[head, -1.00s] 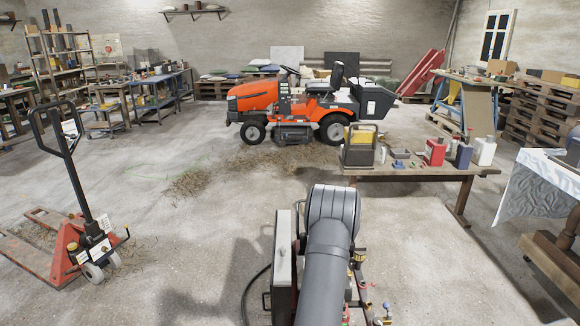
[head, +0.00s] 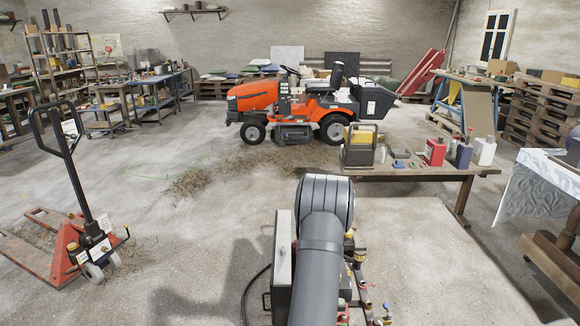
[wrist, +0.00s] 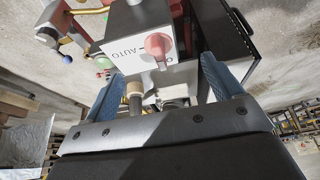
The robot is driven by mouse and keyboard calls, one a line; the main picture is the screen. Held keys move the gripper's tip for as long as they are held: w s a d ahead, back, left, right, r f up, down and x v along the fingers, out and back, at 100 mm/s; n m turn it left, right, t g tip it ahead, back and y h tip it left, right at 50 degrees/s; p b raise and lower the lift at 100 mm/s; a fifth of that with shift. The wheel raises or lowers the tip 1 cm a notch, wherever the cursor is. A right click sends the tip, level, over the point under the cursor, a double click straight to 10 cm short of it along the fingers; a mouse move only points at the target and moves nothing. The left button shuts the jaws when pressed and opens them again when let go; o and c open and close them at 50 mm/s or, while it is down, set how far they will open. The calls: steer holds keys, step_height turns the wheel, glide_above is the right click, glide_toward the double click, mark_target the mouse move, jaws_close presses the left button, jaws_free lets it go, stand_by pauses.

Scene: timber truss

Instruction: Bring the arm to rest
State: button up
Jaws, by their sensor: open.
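My gripper (wrist: 163,68) shows in the wrist view, its two blue fingers spread wide apart with nothing held between them. Beyond the fingers is a control box with a white AUTO label and a red rotary knob (wrist: 158,45). How far the fingertips are from it I cannot tell. In the head view my dark grey arm (head: 318,250) rises at the bottom centre, with its rounded joint on top. The gripper itself is hidden from the head view.
A wooden bench (head: 420,171) with bottles and a toolbox stands ahead to the right. An orange ride-on mower (head: 258,96) is farther back. A red pallet truck (head: 75,240) stands at the left. Concrete floor lies open between the pallet truck and my arm.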

steer(key=shift+v, duration=0.85)
steer(key=shift+f, duration=0.1)
stand_by(0.6)
steer(key=x, duration=0.4)
steer(key=shift+w+f, duration=0.15)
steer(key=shift+f, duration=0.25)
steer(key=shift+d+n, duration=0.1)
steer(key=shift+n, duration=0.2)
steer(key=shift+n+y, duration=0.3)
steer(key=shift+n, duration=0.2)
steer(key=shift+n, duration=0.6)
steer(key=shift+d+n+y, duration=0.1)
steer(key=shift+n+y, duration=0.2)
steer(key=shift+m+h, duration=0.4)
steer(key=shift+m, duration=0.9)
